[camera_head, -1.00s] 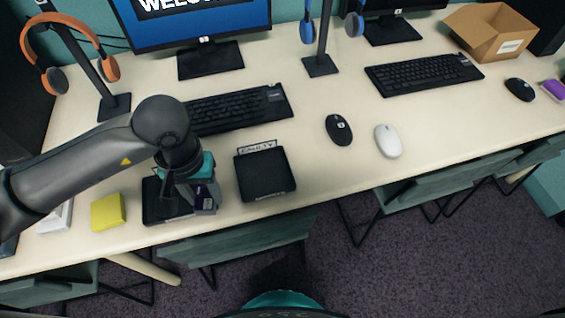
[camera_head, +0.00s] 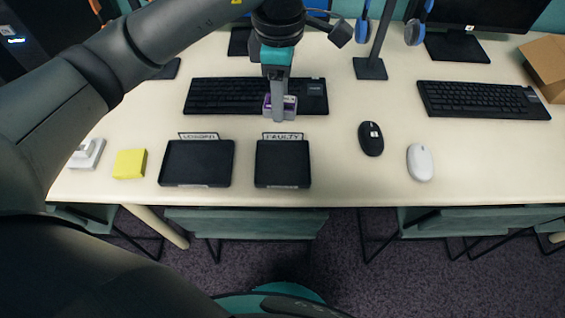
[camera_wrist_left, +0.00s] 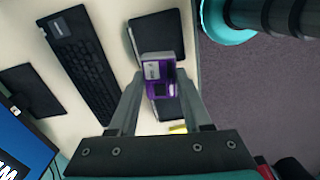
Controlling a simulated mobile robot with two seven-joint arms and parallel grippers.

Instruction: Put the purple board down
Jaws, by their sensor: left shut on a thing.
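My left gripper (camera_head: 281,108) is shut on the purple board (camera_head: 291,101) and points down. In the head view they appear in front of the keyboard, just behind the tray labelled FAULTY (camera_head: 283,184); the height above the desk is hard to tell. Left of that tray is a wider black tray (camera_head: 197,183) with a label that seems to read LOGGED. Both trays look empty. In the left wrist view the purple board (camera_wrist_left: 158,75) sits between the fingers, hiding parts of the trays. My right gripper is not in view.
A black keyboard (camera_head: 225,97) lies behind the trays. A yellow block (camera_head: 130,163) and a white device (camera_head: 86,154) lie to the left. A black mouse (camera_head: 371,139) and a white mouse (camera_head: 420,162) lie to the right. The desk's front edge runs just below the trays.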

